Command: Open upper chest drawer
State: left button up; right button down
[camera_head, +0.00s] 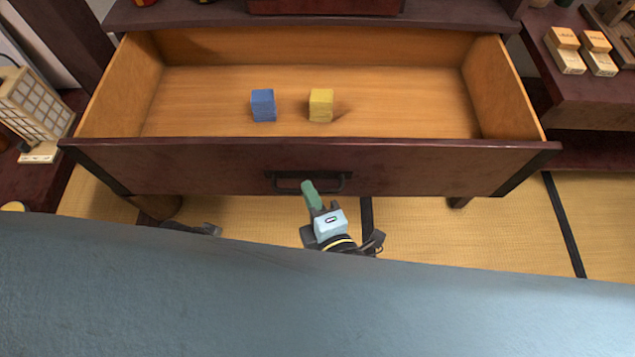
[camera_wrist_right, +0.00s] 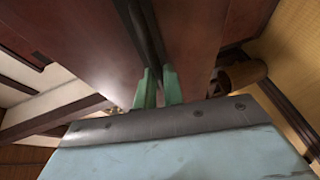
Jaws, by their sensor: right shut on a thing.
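The upper chest drawer (camera_head: 430,160) is pulled far out in the head view, with its wooden inside in plain sight. Its dark handle (camera_head: 285,176) sits in the middle of the dark red front. My right gripper (camera_head: 308,187) is at the handle, and its green fingers are shut on it. In the right wrist view, the fingers (camera_wrist_right: 158,90) close around the dark handle bar (camera_wrist_right: 146,40) in front of the drawer face. A blue block (camera_head: 263,105) and a yellow block (camera_head: 321,105) stand apart inside the drawer. My left gripper is not clearly visible.
A paper lantern (camera_head: 38,105) stands at the left on a dark surface. Pale wooden blocks (camera_head: 570,55) lie on a dark table (camera_head: 590,100) at the right. Tatami floor (camera_head: 470,225) shows below the drawer.

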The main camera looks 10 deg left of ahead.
jog(key=shift+s, duration=0.1)
jog(key=c, duration=1.5)
grip_release()
